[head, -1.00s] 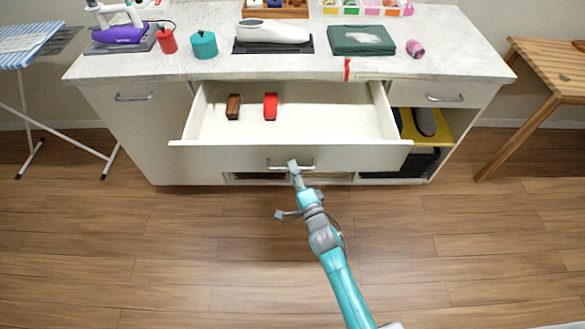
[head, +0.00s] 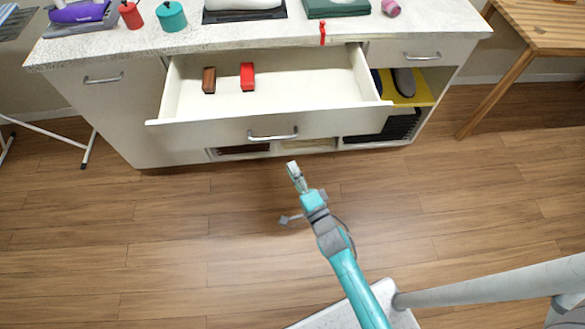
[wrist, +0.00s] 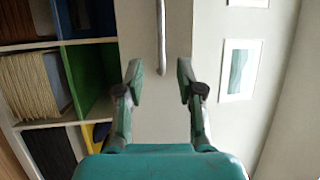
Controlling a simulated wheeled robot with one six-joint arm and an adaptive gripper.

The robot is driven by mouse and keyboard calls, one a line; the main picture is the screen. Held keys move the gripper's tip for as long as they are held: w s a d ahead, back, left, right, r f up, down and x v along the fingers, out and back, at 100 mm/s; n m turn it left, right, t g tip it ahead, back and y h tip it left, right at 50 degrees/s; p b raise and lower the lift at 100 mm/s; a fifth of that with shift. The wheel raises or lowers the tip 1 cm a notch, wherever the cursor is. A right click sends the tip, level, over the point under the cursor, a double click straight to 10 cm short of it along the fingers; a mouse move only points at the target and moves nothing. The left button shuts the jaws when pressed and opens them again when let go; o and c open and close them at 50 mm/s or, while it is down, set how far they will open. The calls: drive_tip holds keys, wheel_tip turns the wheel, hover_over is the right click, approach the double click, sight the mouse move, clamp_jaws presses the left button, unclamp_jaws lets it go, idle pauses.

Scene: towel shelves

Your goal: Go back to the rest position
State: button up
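My gripper (head: 293,168) is in front of the open drawer (head: 265,130) in the head view, apart from its metal handle (head: 272,135). In the wrist view, my gripper (wrist: 160,82) has its two fingers spread with nothing between them. The drawer handle (wrist: 161,35) shows just beyond the fingertips. The drawer is pulled out and holds a brown block (head: 209,80) and a red block (head: 247,77) on its left side.
The counter (head: 110,40) carries a purple iron (head: 78,12), a red pot (head: 131,15), a teal pot (head: 171,16) and a green cloth (head: 337,8). A wooden table (head: 535,30) stands at right.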

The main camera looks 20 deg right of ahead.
idle(0.3)
drive_tip(key=s+r+n+g+h, duration=0.2)
drive_tip(key=s+n, duration=0.6)
drive_tip(key=s, duration=1.4)
drive_tip(key=s+r+n+g, duration=0.3)
drive_tip(key=s+r+n, duration=0.5)
drive_tip(key=s, duration=0.5)
drive_tip(key=shift+s+d+r, duration=0.15)
drive_tip(key=shift+d+r, duration=0.25)
drive_tip(key=shift+r, duration=0.5)
